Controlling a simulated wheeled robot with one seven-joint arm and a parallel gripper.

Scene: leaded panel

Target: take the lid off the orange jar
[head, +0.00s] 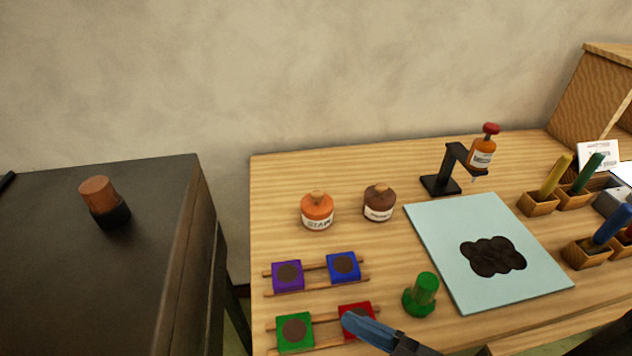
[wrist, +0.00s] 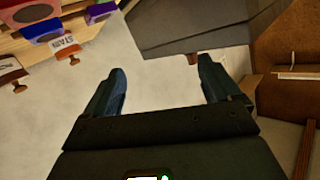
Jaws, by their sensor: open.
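The orange jar (head: 317,213) stands upright on the wooden table, left of the brown jar, with a pale label on its front. Its lid (head: 317,197), with a small tan knob, sits on top. In the wrist view the orange jar (wrist: 64,45) shows upside down at the upper left, away from my fingers. My gripper (wrist: 162,69) is open and empty, its two blue fingers apart with bare wall behind. In the head view my gripper (head: 349,321) is at the table's near side, in front of the red block and well short of the jar.
The brown jar (head: 379,204) stands close right of the orange one. Racks with coloured blocks (head: 288,276) lie in front. A green object (head: 421,296), a pale blue sheet (head: 450,235) and a black stand (head: 440,184) are to the right. A dark cabinet (head: 60,260) stands left.

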